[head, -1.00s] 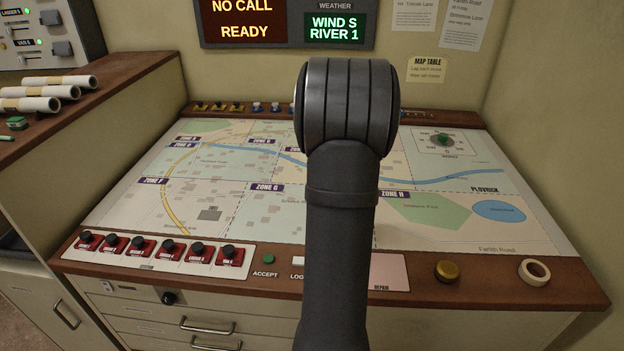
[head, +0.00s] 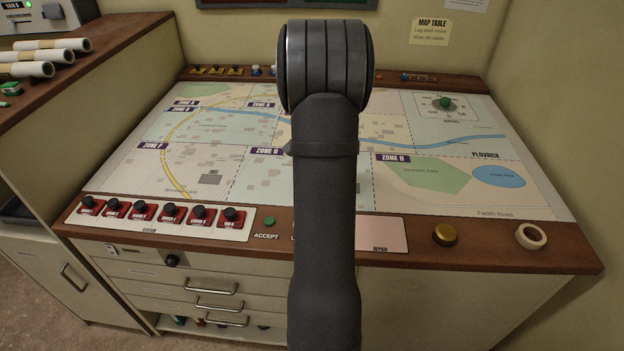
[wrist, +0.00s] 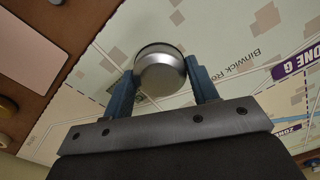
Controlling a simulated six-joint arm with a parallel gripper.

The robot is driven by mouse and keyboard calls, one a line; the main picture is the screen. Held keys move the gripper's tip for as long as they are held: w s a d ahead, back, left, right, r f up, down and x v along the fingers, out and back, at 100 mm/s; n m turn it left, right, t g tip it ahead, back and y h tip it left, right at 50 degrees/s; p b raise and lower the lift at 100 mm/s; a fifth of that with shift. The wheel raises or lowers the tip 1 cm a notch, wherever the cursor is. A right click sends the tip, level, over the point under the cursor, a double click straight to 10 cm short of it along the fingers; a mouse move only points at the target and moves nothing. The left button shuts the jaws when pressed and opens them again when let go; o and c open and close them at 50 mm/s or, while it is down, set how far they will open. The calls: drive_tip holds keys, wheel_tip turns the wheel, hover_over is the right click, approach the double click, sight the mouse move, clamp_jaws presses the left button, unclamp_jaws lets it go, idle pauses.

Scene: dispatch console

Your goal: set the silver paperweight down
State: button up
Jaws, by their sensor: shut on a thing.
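The silver paperweight (wrist: 158,72) is a rounded metal piece held between the two blue fingers of my gripper (wrist: 162,82) in the wrist view. The printed map lies beyond it; I cannot tell whether the paperweight touches the map or hangs above it. In the head view my own arm stands in the middle and hides the gripper and the paperweight. The map table (head: 440,228) shows on both sides of the arm, with its printed map (head: 240,175) spread across the top.
Red blocks with black knobs (head: 170,214) line the front left edge. A brass dome (head: 445,234) and a tape roll (head: 530,236) sit at the front right. Small coloured pieces (head: 218,71) stand along the back ledge. Much of the map is bare.

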drive_tip(key=shift+w+a+f, duration=0.2)
drive_tip(key=shift+a+f, duration=0.15)
drive_tip(key=shift+a, duration=0.15)
drive_tip(key=shift+f, duration=1.95)
drive_tip(key=shift+f, duration=0.1)
drive_tip(key=o, duration=1.3)
drive_tip(key=shift+f, duration=0.1)
drive_tip(key=shift+o, duration=0.2)
wheel_tip(320, 180, up, 12)
drive_tip(key=shift+r, duration=0.2)
